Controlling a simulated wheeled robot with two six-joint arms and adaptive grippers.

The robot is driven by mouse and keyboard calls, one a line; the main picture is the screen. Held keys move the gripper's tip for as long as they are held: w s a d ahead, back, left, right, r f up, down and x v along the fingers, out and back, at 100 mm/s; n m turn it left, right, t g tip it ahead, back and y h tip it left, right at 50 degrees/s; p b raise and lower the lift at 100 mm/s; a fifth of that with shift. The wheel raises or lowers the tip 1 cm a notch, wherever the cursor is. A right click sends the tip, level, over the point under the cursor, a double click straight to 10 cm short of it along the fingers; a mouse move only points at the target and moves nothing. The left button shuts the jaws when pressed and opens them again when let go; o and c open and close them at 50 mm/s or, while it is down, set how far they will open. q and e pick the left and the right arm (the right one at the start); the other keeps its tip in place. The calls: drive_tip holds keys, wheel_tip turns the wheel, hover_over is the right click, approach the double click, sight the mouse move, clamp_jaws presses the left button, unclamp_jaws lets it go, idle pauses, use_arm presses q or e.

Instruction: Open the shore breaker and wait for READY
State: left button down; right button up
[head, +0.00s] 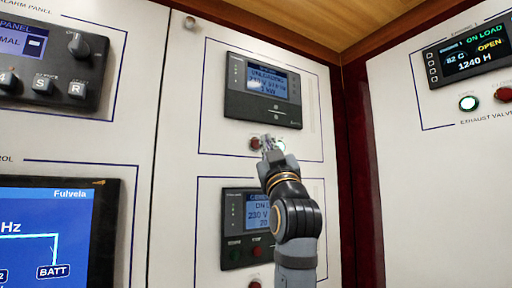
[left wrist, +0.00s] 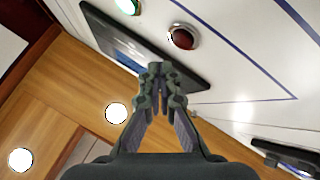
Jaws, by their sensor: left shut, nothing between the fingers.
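The upper module (head: 240,103) on the middle wall panel has a lit blue display (head: 268,80) that seems to read "UNLOADING". Below it are a red button (head: 256,143) and a pale lit button (head: 280,146), both partly behind my left gripper (head: 267,140). The gripper is shut and empty, its tips close to these buttons. In the left wrist view the shut fingertips (left wrist: 156,68) lie in front of the dark module edge. A red button (left wrist: 182,37) and a green lit button (left wrist: 128,5) show beyond them. I cannot tell whether the tips touch anything. No legible label says shore breaker.
A lower module (head: 232,213) with its own display and buttons is partly behind my arm. At left are a control panel with a knob (head: 79,45) and a blue screen (head: 40,240). At right are an exhaust valve display (head: 468,58) and a green button (head: 468,103).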

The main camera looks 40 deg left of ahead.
use_arm(q)
drive_tip(key=d, duration=0.1)
drive_tip(key=s+d, duration=0.1)
drive_tip(key=d, duration=0.1)
drive_tip(key=shift+s+b, duration=0.1)
drive_tip(key=shift+b, duration=0.2)
idle(0.6)
